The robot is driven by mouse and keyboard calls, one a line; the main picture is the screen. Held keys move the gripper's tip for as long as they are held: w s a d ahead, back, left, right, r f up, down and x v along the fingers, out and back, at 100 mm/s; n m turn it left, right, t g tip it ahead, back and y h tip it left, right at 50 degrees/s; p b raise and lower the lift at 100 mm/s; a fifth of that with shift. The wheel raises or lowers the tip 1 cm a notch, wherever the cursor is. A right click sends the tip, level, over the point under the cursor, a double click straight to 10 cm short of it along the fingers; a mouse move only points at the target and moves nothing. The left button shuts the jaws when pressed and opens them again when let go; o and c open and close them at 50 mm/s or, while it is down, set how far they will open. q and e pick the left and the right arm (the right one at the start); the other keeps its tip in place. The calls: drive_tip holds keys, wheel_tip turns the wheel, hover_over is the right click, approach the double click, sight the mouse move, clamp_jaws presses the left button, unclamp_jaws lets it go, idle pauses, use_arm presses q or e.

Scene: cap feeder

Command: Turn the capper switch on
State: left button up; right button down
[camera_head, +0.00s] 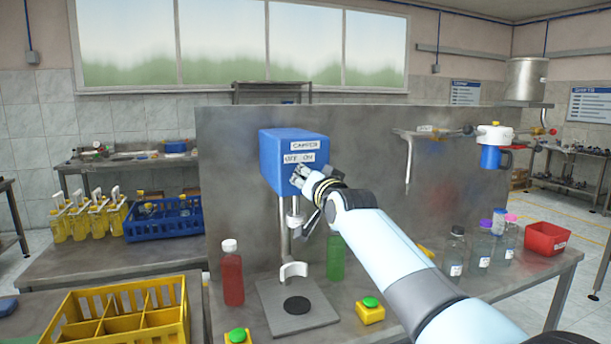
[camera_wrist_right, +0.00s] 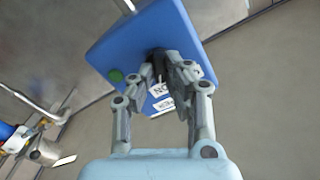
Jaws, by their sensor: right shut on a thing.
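The capper (camera_head: 275,150) is a blue box on a metal post in the middle of the head view, with labels reading CAPPER, OFF and ON on its front. In the right wrist view the blue box (camera_wrist_right: 112,42) fills the top, with a round green spot on it. My right gripper (camera_head: 303,178) is at the lower front of the box. In the wrist view its fingertips (camera_wrist_right: 168,66) are closed on the dark switch (camera_wrist_right: 156,57), beside the ON label. The fingers hide most of the switch, so its setting is unclear. My left gripper is out of view.
Below the capper is a grey base plate (camera_head: 318,306) with a black disc. A red bottle (camera_head: 231,278), a green bottle (camera_head: 336,258) and green buttons on yellow boxes stand around it. Clear bottles and a red bin (camera_head: 545,238) are at right. A yellow crate (camera_head: 150,339) is front left.

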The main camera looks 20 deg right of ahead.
idle(0.4)
drive_tip(key=c, duration=1.4)
unclamp_jaws()
drive_tip(key=shift+o, duration=0.2)
drive_tip(key=s, duration=1.2)
drive_tip(key=shift+d, duration=0.25)
